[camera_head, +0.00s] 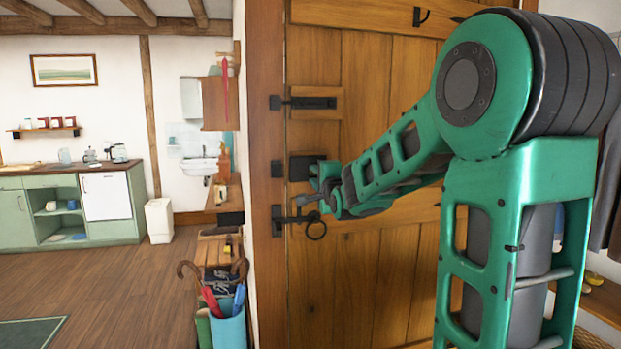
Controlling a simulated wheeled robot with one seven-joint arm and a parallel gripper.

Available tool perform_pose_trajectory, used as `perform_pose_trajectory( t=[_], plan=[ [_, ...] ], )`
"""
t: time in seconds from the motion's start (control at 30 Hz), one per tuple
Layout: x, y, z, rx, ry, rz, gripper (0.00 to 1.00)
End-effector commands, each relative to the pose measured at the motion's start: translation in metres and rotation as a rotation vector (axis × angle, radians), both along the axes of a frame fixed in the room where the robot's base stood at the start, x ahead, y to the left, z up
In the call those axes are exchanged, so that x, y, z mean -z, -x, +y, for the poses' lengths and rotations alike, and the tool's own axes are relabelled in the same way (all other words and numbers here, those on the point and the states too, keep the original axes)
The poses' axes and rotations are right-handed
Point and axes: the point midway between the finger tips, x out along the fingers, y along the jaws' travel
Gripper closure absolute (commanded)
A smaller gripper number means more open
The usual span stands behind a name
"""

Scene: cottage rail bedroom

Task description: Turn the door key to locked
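The wooden plank door (345,275) stands closed in its frame (265,180). A black lock box (298,168) is mounted near the door's left edge, partly covered by my gripper. I cannot make out the key; it is either hidden by my gripper or too small to tell. My gripper (316,190) is at the lock, reaching in from the right. Its fingers are small and overlap the dark ironwork, so I cannot tell whether they are open or shut, or touching anything.
A black bolt (308,103) is above the lock, and a latch with a ring handle (316,229) is just below my gripper. Left of the frame, a blue umbrella bin (229,328) stands before a wooden bench (213,248). The wooden floor (120,285) further left is mostly clear.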

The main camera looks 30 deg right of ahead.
Motion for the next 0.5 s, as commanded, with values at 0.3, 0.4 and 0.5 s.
perform_pose_trajectory(
  t=[0.3,0.4,0.5],
  plan=[
    [0.0,-0.025,-0.008,0.001,0.001,0.001,0.77],
    [0.0,-0.027,-0.009,0.001,0.001,0.001,0.77],
    [0.0,-0.027,-0.009,0.001,0.001,0.001,0.77]
  ],
)
